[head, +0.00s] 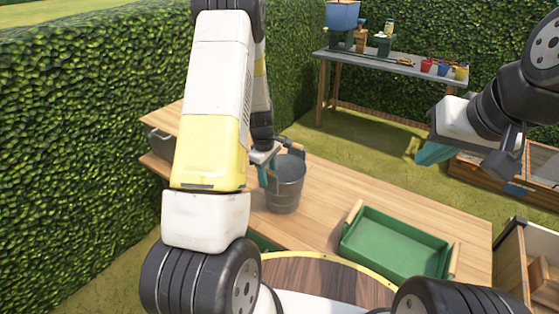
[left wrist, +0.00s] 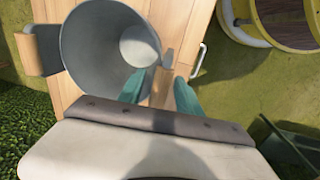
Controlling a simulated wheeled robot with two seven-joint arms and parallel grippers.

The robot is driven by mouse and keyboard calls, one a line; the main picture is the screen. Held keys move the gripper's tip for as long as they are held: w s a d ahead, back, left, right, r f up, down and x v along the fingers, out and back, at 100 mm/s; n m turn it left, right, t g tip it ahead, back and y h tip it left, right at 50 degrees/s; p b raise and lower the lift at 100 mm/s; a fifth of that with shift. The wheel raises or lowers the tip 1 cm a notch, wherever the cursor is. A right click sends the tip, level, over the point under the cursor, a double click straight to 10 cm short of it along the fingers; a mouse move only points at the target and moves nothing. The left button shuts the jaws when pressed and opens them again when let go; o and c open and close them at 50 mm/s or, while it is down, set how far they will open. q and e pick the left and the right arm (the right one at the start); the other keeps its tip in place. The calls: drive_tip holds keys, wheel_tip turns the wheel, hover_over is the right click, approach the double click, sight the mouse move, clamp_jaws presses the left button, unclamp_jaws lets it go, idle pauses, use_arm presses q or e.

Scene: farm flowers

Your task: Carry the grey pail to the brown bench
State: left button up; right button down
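The grey pail (head: 285,190) stands upright on a light-brown wooden bench (head: 345,192). Its wooden grip shows at the pail's far side. My left gripper (head: 267,165) is low beside the pail's left side. In the left wrist view, the open pail (left wrist: 95,45) fills the upper left, and the teal fingers of my left gripper (left wrist: 163,80) are apart near its rim. I cannot tell whether they touch it. My right gripper (head: 435,150) is raised at the right, away from the pail; its finger gap is hidden.
A green tray (head: 395,245) with wooden handles sits on the bench, right of the pail. A grey-topped table (head: 395,68) with pots and tools stands at the back. A low wooden frame (head: 480,175) is at the right. A hedge (head: 80,130) borders the left.

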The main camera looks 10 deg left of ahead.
use_arm(q)
drive_tip(key=s+d+r+m, duration=0.1)
drive_tip(key=s+r, duration=0.1)
drive_tip(key=r, duration=0.5)
drive_tip(key=s+d+r+m+t+h, duration=0.1)
drive_tip(key=s+r+m, duration=0.1)
drive_tip(key=r, duration=0.6)
drive_tip(key=s+d+r+m, duration=0.1)
drive_tip(key=s+r, duration=0.2)
drive_tip(key=r, duration=0.4)
drive_tip(key=s+d+r+m+t, duration=0.2)
drive_tip(key=s+r+m, duration=0.3)
drive_tip(key=s, duration=0.4)
drive_tip(key=s+d+r+m+t, duration=0.1)
drive_tip(key=s+d+r+m, duration=0.2)
drive_tip(key=s, duration=0.6)
drive_tip(key=shift+s+r+m+t+h, duration=0.35)
drive_tip(key=shift+r+m+t+h, duration=0.05)
drive_tip(key=shift+r+m, duration=0.9)
